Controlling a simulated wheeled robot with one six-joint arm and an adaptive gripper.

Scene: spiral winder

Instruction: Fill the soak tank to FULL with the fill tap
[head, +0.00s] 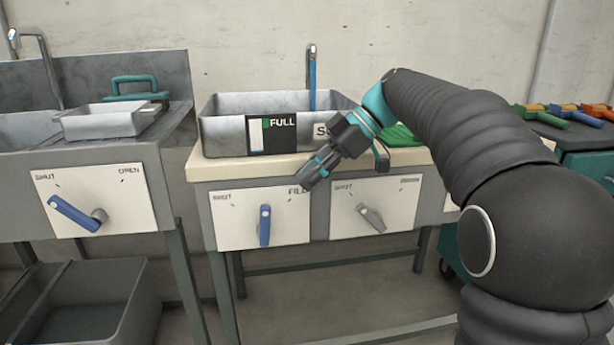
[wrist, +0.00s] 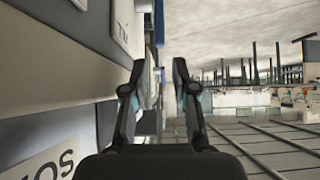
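The soak tank (head: 222,137) is a grey basin on the bench, its front label partly hidden by my arm. Its dark gauge (head: 284,141) has a white column and a green mark beside FULL; the level is hard to read. Above it stands a spout (head: 311,50) with a blue strip below that looks like running water. The fill tap (head: 264,226) is a blue lever pointing down on a panel marked SHUT and FILL. My gripper (head: 312,181) is above and right of the lever, apart from it. In the wrist view my gripper (wrist: 160,78) is open, fingers apart.
A grey lever (head: 371,218) is on the panel to the right. At left, another sink has a blue lever (head: 76,214) and a tray (head: 103,121). A grey bin (head: 130,297) is below. Coloured tools (head: 563,113) lie on a cart at right.

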